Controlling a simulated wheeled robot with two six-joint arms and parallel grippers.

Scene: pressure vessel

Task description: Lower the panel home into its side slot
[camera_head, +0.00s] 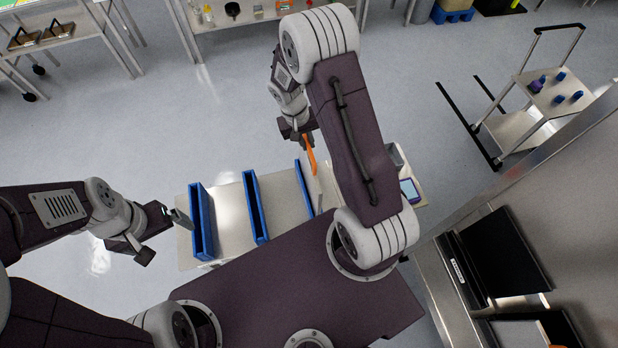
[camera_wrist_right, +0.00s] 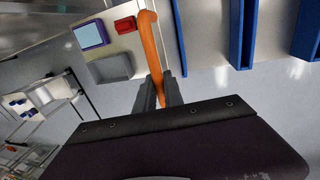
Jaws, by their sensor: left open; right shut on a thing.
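My right gripper (camera_head: 305,138) is shut on an orange handle (camera_head: 310,156), which also shows between its fingers in the right wrist view (camera_wrist_right: 149,42). A pale panel seems to hang below the handle, mostly hidden by my right arm, so I cannot tell how deep it sits. Three upright blue slotted holders stand on a pale table: left (camera_head: 203,224), middle (camera_head: 256,208) and right (camera_head: 303,186). The handle is just right of the right holder, which shows as a thin blue strip in the wrist view (camera_wrist_right: 179,32). My left gripper (camera_head: 172,214) is open and empty beside the left holder.
A grey bin (camera_wrist_right: 111,68), a screen device (camera_wrist_right: 90,35) and a red item (camera_wrist_right: 125,24) lie on the right side of the table (camera_head: 228,207). A trolley (camera_head: 545,95) stands farther right. Open floor surrounds the table's far side.

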